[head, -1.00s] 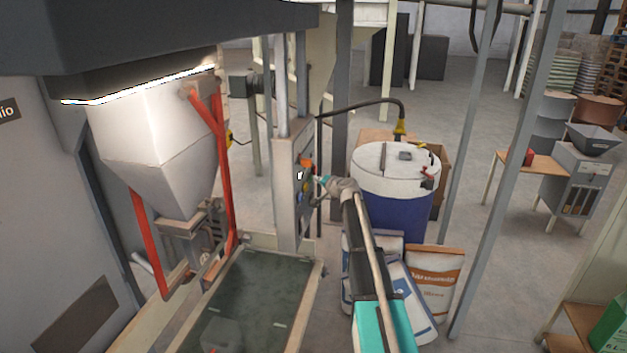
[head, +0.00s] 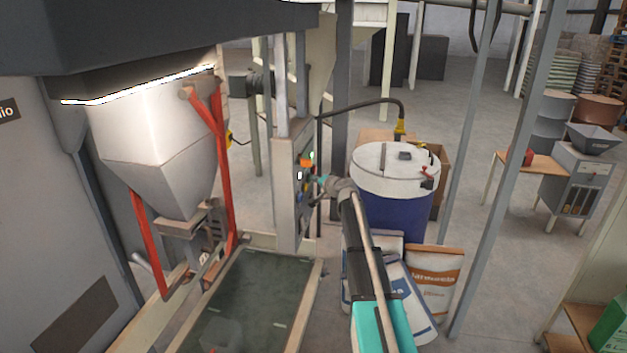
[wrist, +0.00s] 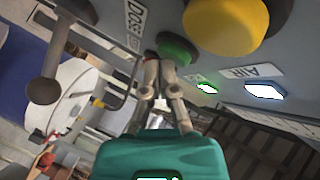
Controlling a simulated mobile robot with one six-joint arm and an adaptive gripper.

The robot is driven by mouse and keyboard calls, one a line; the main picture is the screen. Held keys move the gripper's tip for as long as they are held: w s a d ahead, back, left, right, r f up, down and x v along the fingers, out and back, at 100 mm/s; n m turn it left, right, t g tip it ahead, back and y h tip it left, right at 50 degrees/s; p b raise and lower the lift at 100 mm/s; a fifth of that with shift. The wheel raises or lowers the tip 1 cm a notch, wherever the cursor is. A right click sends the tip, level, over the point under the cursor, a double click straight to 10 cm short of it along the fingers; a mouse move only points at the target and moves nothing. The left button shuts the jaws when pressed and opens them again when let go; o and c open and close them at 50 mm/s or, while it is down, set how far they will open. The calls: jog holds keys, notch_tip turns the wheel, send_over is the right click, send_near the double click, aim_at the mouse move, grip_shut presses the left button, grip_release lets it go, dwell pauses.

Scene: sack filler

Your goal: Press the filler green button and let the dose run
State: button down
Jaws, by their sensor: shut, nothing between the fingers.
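In the wrist view a round green button (wrist: 179,48) sits on the grey panel beside a label reading "DOSE". My gripper (wrist: 160,58) is shut and empty, its fingertips at the button's edge; they look to be touching or very close, and I cannot tell if the button is pressed in. In the head view my gripper (head: 321,182) reaches the side of the filler's control panel (head: 285,192). The pale filler hopper (head: 155,130) hangs at the left with its spout (head: 183,228) below. No falling material is visible there.
Beside the green button are a large yellow button (wrist: 226,24), a lit green lamp (wrist: 206,87), a lit white lamp (wrist: 265,90) near "AIR", and a ball-ended lever (wrist: 45,88). A blue drum (head: 395,215) and sacks (head: 434,275) stand right of the panel.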

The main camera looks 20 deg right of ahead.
jog(key=shift+s+d, duration=0.1)
jog(key=shift+d, duration=0.05)
jog(key=shift+s+d, duration=0.45)
jog(key=shift+d, duration=0.2)
jog(key=shift+d, duration=0.1)
jog(key=s+d, duration=0.1)
jog(key=d, duration=0.1)
jog(key=s+d, duration=0.2)
jog(key=shift+s+d, duration=0.2)
jog(key=shift+d, duration=0.2)
dwell(0.5)
jog(key=shift+f, duration=0.1)
dwell(0.6)
